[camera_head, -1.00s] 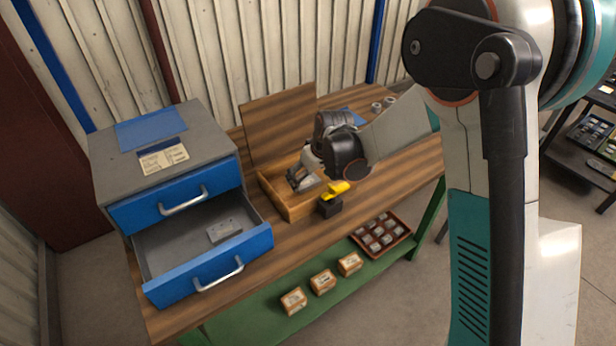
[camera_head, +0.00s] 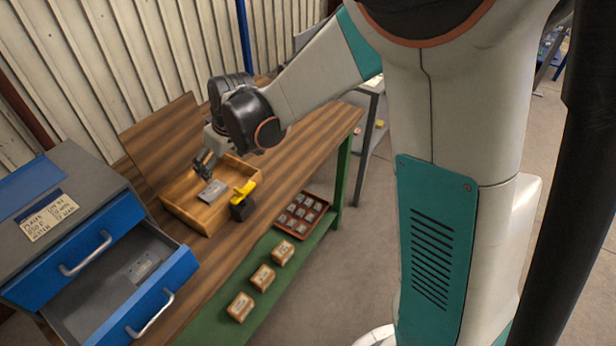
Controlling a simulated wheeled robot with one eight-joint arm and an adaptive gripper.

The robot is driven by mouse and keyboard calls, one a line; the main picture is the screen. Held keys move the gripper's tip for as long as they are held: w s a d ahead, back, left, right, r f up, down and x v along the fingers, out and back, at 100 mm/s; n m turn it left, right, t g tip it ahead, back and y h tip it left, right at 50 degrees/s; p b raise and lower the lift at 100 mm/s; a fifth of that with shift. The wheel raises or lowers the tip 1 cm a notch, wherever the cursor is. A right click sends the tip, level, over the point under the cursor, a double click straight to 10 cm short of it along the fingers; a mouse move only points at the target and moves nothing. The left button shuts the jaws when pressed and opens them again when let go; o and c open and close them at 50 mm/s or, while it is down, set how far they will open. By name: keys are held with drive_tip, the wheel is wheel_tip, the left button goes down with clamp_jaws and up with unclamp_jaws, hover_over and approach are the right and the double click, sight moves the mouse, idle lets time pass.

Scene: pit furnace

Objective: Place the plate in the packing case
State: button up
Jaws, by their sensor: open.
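The packing case (camera_head: 190,222) is a shallow open wooden box on the bench, with its lid (camera_head: 150,134) raised at the back. A small grey plate (camera_head: 212,191) lies inside it, towards the right front, and looks slightly tilted; whether it touches the floor is hard to tell. My gripper (camera_head: 204,168) is open just above and behind the plate, pointing down into the case, with a small gap visible. Another grey plate-like piece (camera_head: 141,268) lies in the open lower drawer (camera_head: 110,285) of the blue cabinet.
A yellow-and-black tool (camera_head: 242,200) stands at the case's right front. The blue cabinet (camera_head: 70,250) is at the left with its lower drawer out. Small boxes (camera_head: 262,277) and a red tray of parts (camera_head: 303,215) sit on the green lower shelf (camera_head: 215,325). The bench's right end is clear.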

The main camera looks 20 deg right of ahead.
drive_tip(key=s+d+r+m+t, duration=0.1)
drive_tip(key=s+d+r+m, duration=0.1)
drive_tip(key=s+d, duration=0.3)
drive_tip(key=s+d+r+m+t+h, duration=0.1)
drive_tip(key=s+d+r, duration=0.4)
drive_tip(key=s, duration=0.7)
drive_tip(key=s+d+r+m+t+h, duration=0.1)
drive_tip(key=s+d+r+m, duration=0.2)
drive_tip(key=s, duration=0.6)
drive_tip(key=shift+d+r, duration=0.55)
drive_tip(key=shift+d, duration=0.65)
